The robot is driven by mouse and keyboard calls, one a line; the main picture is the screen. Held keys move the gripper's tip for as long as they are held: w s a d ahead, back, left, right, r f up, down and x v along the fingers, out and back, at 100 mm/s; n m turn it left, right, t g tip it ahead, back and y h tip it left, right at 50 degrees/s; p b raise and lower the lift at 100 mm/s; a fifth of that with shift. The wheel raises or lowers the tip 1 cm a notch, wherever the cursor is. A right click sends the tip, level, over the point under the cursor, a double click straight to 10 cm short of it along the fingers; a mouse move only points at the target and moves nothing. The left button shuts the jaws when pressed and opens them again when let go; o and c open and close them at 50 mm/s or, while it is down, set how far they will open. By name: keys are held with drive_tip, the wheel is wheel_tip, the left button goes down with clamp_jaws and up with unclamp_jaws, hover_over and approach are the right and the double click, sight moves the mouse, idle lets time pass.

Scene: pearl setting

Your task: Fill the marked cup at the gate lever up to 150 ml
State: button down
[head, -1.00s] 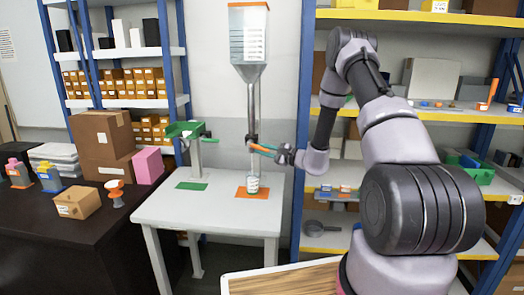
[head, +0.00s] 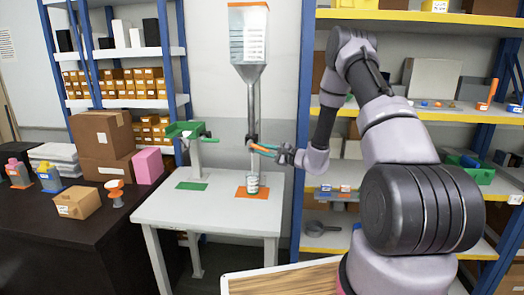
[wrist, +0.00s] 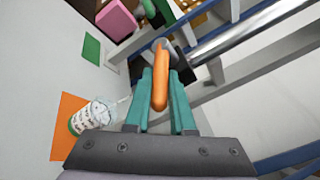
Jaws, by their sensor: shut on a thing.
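The marked cup (head: 253,185) stands upright on an orange mat (head: 270,191) on the pale table, below a hopper (head: 235,50) with a long metal tube (head: 253,100). In the wrist view the cup (wrist: 90,117) shows printed marks; its fill level is too small to read. A thin pale streak runs between the tube's lower end and the cup. The orange gate lever (wrist: 160,85) sticks out from the tube. My gripper (head: 279,152) is shut on the lever, its teal fingers on both sides of it (wrist: 160,92).
A green-topped stand (head: 190,131) and green mat (head: 192,186) are left of the cup. Boxes (head: 103,132) and a pink block (head: 148,165) are on the dark table. A blue-and-yellow shelf (head: 455,112) stands at right. The pale table's front left is clear.

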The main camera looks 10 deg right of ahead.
drive_tip(key=shift+r+n+g+h, duration=0.5)
drive_tip(key=shift+r+g+h, duration=0.1)
drive_tip(key=shift+g+h, duration=0.1)
drive_tip(key=shift+d+r+n+g+h, duration=0.15)
drive_tip(key=shift+r+n+g+h, duration=0.15)
drive_tip(key=shift+g+h, duration=0.4)
drive_tip(key=c, duration=0.8)
unclamp_jaws()
drive_tip(key=shift+t, duration=0.3)
drive_tip(key=shift+o, duration=0.2)
drive_tip(key=shift+s+d, duration=0.1)
drive_tip(key=v, duration=1)
drive_tip(key=shift+s+d+r, duration=0.15)
drive_tip(key=shift+s+r, duration=0.05)
drive_tip(key=shift+r, duration=0.05)
